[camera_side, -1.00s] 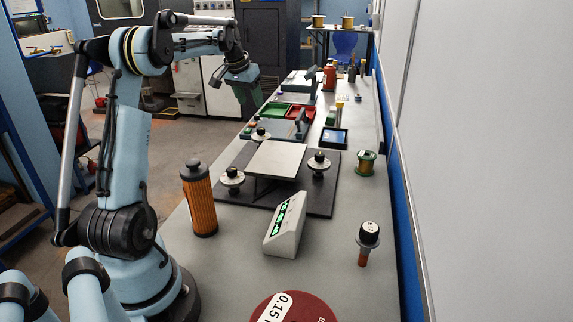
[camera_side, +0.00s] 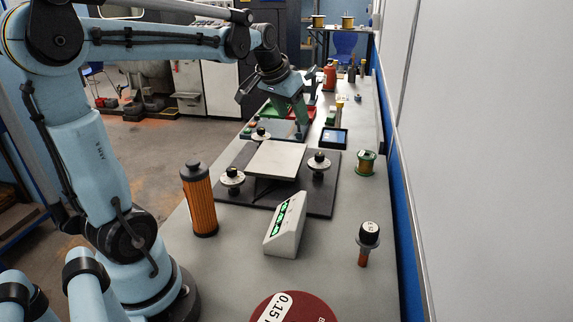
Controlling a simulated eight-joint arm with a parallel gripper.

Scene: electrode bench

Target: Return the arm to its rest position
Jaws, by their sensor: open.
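My arm reaches from the left side across the top of the view, with its upper link nearly level. My gripper (camera_side: 300,124) points down at the end of it, above the far middle of the bench. Its jaws are open and small in the view, and I see nothing held between them. It hangs beyond the square light plate (camera_side: 276,160) on the dark base board. It partly covers the red and green trays behind it.
The grey bench (camera_side: 330,270) carries an orange ribbed cylinder (camera_side: 200,205), a display box (camera_side: 285,225) with green digits, a black-capped probe (camera_side: 369,236), a green-ended spool (camera_side: 366,164) and a dark-red disc (camera_side: 292,308). A white wall (camera_side: 480,160) bounds the right.

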